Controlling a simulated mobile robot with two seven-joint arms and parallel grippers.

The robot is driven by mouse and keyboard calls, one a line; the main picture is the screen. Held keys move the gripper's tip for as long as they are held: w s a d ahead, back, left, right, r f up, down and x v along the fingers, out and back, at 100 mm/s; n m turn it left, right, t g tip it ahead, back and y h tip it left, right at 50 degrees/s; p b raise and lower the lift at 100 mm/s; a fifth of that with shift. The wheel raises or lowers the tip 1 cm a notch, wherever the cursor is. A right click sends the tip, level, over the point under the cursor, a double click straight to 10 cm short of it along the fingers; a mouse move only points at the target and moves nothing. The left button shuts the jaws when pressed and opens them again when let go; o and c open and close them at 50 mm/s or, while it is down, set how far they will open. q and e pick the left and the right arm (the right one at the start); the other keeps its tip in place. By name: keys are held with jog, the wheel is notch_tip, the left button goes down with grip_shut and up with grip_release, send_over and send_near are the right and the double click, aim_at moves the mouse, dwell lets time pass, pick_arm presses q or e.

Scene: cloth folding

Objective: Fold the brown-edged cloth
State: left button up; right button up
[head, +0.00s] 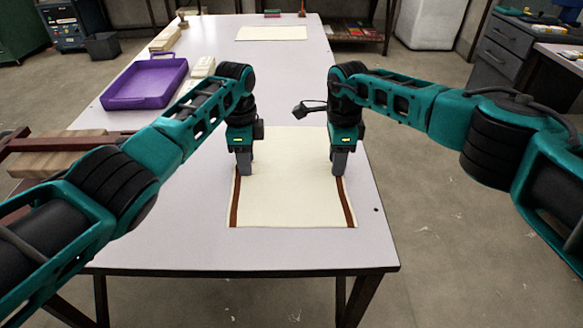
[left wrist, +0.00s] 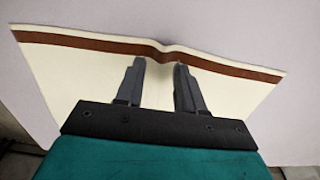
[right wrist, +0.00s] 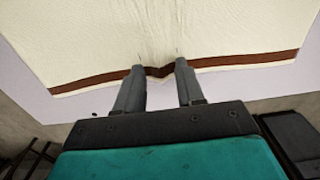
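The cream cloth (head: 290,190) lies on the table with a brown strip along its left and right edges. My left gripper (head: 245,172) points down at the left edge. In the left wrist view its fingers (left wrist: 160,72) stand a little apart, with the brown strip (left wrist: 90,43) bunched into a small ridge between the tips. My right gripper (head: 338,172) is likewise at the right edge. In the right wrist view the strip (right wrist: 240,61) is gathered between its fingers (right wrist: 159,68), and wrinkles run from there into the cloth. The strips' far ends are hidden in the head view.
The white table (head: 190,245) is clear in front of the cloth. A purple tray (head: 147,82) stands at the back left, with pale blocks (head: 203,68) beside it. Another cream cloth (head: 272,33) lies at the far end. Wooden boards (head: 60,160) are left of the table.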

pick_arm(q)
grip_shut()
pick_arm(e)
grip_shut()
dwell(0.4)
